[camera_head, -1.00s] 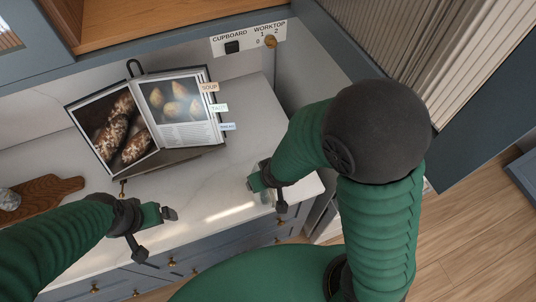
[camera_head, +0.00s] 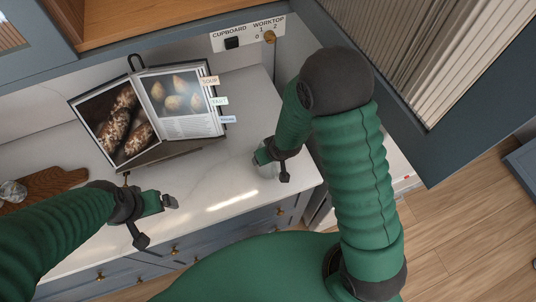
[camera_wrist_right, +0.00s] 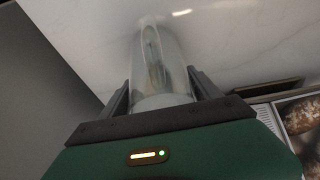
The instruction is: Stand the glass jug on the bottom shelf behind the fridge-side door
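The clear glass jug (camera_wrist_right: 158,62) is between the fingers of my right gripper (camera_wrist_right: 162,95) in the right wrist view, with a finger close against each side. In the head view my right gripper (camera_head: 273,166) is over the right end of the worktop, and the jug (camera_head: 267,172) shows only as a small pale piece beside it. A fluted door (camera_head: 395,45) in a dark blue frame stands at the upper right. A wooden cupboard floor (camera_head: 165,22) shows at the top. My left gripper (camera_head: 156,220) is open and empty above the worktop's front edge.
An open cookbook (camera_head: 180,105) with tabs leans on a stand on the worktop (camera_head: 215,190). A wooden board (camera_head: 45,187) with a glass item lies at the left. A switch panel (camera_head: 247,35) is on the back wall. Drawers (camera_head: 190,250) are below.

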